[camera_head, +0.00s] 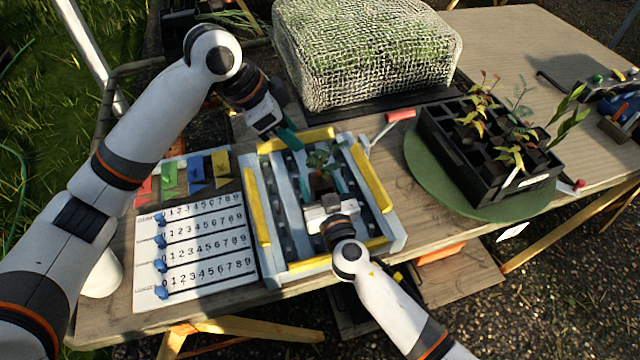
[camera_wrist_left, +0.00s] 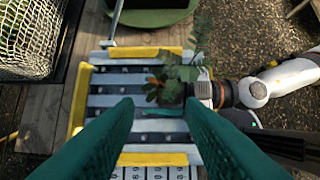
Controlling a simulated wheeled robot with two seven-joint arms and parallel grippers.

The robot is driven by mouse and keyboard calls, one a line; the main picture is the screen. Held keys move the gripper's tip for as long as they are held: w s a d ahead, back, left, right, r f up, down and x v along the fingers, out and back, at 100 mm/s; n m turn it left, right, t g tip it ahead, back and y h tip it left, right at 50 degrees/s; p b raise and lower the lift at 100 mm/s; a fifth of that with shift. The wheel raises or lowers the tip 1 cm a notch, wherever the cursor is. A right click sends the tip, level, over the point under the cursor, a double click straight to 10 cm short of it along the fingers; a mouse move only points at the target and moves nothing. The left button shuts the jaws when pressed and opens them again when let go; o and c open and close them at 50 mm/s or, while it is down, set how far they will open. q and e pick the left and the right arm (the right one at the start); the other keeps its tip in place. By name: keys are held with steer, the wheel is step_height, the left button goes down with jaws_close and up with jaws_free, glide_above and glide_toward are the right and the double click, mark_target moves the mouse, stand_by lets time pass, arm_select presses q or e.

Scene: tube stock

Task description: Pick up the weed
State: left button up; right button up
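A small plant plug with brown soil (camera_head: 322,184) and dark green leaves (camera_head: 318,158) is over the blue-grey rack. In the left wrist view, broad leaves (camera_wrist_left: 165,88) show with a taller feathery stem (camera_wrist_left: 199,40); I cannot tell for certain which is the weed. My right gripper (camera_head: 322,182) has its teal fingers on either side of the plug and seems shut on it. My left gripper (camera_head: 287,136) is open and empty, up and left of the plant. Its two teal fingers (camera_wrist_left: 160,112) are wide apart, with the plant beyond them.
The rack (camera_head: 274,210) has yellow bars. A numbered counter board (camera_head: 205,245) with coloured flags lies left. A black seedling tray (camera_head: 478,150) stands on a green disc (camera_head: 425,170) at right. A mesh-covered block (camera_head: 365,50) stands behind. A red-handled tool (camera_head: 400,115) lies between.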

steer(key=c, duration=0.8)
arm_select(q)
steer(key=d+n, duration=0.1)
steer(key=n, duration=0.1)
steer(key=d+n+y, duration=0.1)
steer(key=shift+w+r+n+g, duration=0.15)
steer(key=shift+n+g, duration=0.25)
steer(key=shift+c, duration=0.3)
steer(key=n+g+y, duration=0.1)
steer(key=n+y, duration=0.4)
steer(key=n, duration=0.9)
glide_above(319, 161)
step_height(319, 161, down, 4)
steer(key=shift+w+f, duration=0.15)
steer(key=shift+f, duration=2.85)
